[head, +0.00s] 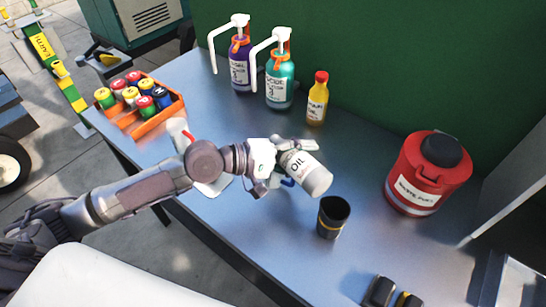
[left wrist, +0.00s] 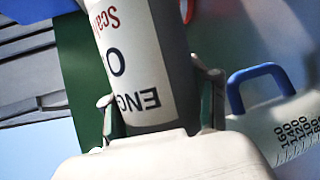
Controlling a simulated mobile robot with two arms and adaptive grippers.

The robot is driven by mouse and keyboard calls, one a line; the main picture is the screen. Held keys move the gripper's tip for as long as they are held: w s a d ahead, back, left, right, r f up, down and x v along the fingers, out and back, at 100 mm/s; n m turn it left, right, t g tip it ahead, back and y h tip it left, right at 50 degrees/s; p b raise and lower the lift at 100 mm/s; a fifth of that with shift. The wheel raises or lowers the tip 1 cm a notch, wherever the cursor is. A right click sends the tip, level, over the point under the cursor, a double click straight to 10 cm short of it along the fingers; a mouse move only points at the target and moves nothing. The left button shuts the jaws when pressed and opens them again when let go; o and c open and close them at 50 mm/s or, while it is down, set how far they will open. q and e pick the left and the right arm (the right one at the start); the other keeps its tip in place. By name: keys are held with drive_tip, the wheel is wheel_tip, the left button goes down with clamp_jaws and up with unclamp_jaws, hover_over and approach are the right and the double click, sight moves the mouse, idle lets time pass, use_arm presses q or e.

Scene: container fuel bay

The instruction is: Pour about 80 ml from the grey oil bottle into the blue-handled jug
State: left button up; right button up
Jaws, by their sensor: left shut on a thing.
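The grey oil bottle (head: 316,180), labelled "OIL", is tilted over the bench in the head view. My left gripper (head: 284,160) is shut on it. In the left wrist view the bottle (left wrist: 145,60) sits between the two fingers (left wrist: 160,105), with its lettering upside down. The blue-handled jug (left wrist: 285,125), pale with a printed scale, stands to the right of the gripper in that view, its blue handle (left wrist: 235,92) nearest. In the head view the jug is mostly hidden by the gripper and bottle; a small blue part (head: 287,183) shows. Liquid flow cannot be seen. My right gripper is not in view.
A dark cup (head: 323,226) stands close to the bottle. A red waste bin (head: 408,178) is at right. Purple (head: 240,75) and teal (head: 279,90) pump bottles and a yellow bottle (head: 316,106) stand at the back. An orange rack (head: 152,123) of cans is at left.

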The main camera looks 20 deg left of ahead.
use_arm(q)
drive_tip(key=shift+s+d, duration=0.2)
idle(0.3)
drive_tip(key=shift+d, duration=0.1)
drive_tip(key=shift+s+b, duration=0.1)
drive_tip(key=shift+b, duration=0.2)
drive_tip(key=shift+d+f+h, duration=0.1)
drive_tip(key=shift+d+h, duration=0.05)
drive_tip(key=shift+h, duration=0.15)
drive_tip(key=shift+f+n+b, duration=0.1)
drive_tip(key=shift+n+b, duration=0.4)
drive_tip(key=shift+b, duration=0.35)
drive_tip(key=shift+r+n+h+b, duration=0.25)
drive_tip(key=shift+n+h+b, duration=0.05)
idle(0.7)
